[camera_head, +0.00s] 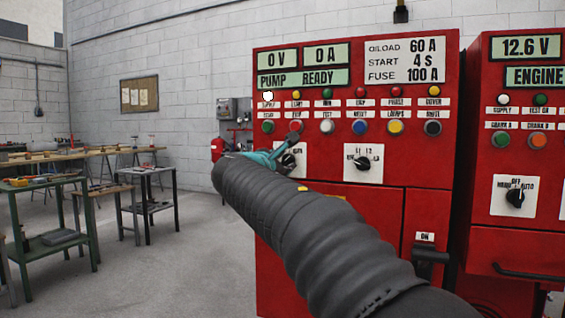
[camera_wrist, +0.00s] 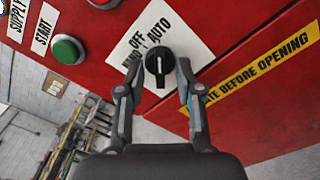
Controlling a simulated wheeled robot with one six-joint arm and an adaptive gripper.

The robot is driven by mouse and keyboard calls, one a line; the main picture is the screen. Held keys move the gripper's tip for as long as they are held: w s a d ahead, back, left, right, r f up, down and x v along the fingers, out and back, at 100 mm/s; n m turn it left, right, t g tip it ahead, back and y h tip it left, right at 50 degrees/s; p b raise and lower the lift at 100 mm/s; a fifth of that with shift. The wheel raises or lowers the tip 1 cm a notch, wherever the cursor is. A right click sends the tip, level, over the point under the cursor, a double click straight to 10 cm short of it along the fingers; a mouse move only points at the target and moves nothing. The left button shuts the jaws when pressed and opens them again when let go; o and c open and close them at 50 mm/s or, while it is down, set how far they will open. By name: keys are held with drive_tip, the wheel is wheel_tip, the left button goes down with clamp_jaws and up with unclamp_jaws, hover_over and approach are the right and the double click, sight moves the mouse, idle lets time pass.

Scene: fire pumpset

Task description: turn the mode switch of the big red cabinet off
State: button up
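The big red cabinet (camera_head: 388,215) stands in front of me, with displays and rows of lamps and buttons. Its mode switch (camera_head: 289,161) is a black knob on a white plate, partly hidden by my gripper (camera_head: 281,151) in the head view. In the wrist view the black knob (camera_wrist: 158,64) is clear, on a tilted plate marked OFF and AUTO, with a third word partly covered. Its white mark runs nearly upright in that picture. My gripper (camera_wrist: 160,72) is open, one finger on each side of the knob. I cannot tell whether the fingers touch it.
A second selector (camera_head: 363,162) is right of the mode switch. A smaller red cabinet (camera_head: 515,250) with its own switch (camera_head: 515,198) stands at the right. A green button (camera_wrist: 68,49) is close to my left finger. Workbenches (camera_head: 145,172) stand at the left, with free floor between.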

clamp_jaws()
drive_tip(key=shift+n, duration=0.3)
drive_tip(key=n, duration=0.3)
drive_tip(key=shift+n+p, duration=0.3)
drive_tip(key=shift+p, duration=0.05)
drive_tip(key=shift+n, duration=2.2)
unclamp_jaws()
